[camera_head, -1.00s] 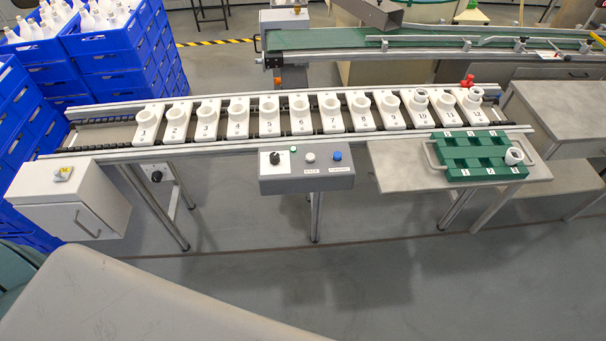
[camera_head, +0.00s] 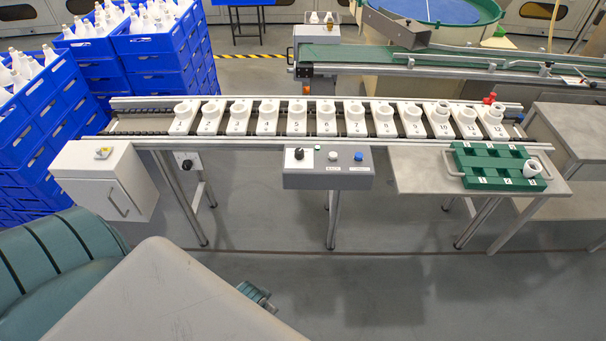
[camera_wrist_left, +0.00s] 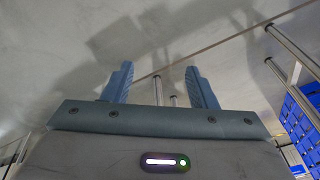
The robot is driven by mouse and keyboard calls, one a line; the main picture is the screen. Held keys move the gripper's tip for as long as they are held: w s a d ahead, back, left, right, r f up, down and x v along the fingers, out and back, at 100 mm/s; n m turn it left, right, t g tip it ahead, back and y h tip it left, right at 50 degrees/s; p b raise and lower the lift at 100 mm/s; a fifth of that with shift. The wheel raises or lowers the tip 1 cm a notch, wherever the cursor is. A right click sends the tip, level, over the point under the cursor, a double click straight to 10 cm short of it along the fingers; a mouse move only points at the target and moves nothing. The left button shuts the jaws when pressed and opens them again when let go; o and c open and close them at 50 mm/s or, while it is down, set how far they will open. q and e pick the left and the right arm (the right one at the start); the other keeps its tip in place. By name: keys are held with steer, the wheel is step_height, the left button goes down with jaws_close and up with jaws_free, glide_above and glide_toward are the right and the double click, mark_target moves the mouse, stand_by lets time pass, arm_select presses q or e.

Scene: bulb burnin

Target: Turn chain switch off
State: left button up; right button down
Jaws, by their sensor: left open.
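A grey control box (camera_head: 328,170) hangs on the front of the conveyor. It carries a black rotary knob (camera_head: 298,154), a white button (camera_head: 333,156) and a blue button (camera_head: 358,157); the labels are too small to read. Another black knob (camera_head: 187,164) sits on a small plate under the conveyor's left part. I cannot tell which is the chain switch. My left gripper (camera_wrist_left: 158,82) is open and empty in the left wrist view, above the floor, touching none of them. My right gripper is not in view.
The conveyor chain carries a row of numbered white holders (camera_head: 297,118). A green tray (camera_head: 480,177) with one white part (camera_head: 533,170) lies on the side table (camera_head: 418,175) at right. Blue crates (camera_head: 40,130) stand at left. The floor before the conveyor is clear.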

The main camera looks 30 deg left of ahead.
arm_select(q)
steer(key=w+r, duration=0.4)
steer(key=r, duration=0.8)
steer(key=g+h+b, duration=0.1)
steer(key=g, duration=0.2)
glide_toward(299, 151)
step_height(299, 151, down, 9)
steer(key=shift+r+p, duration=0.15)
steer(key=shift+p, duration=0.55)
steer(key=c, duration=1)
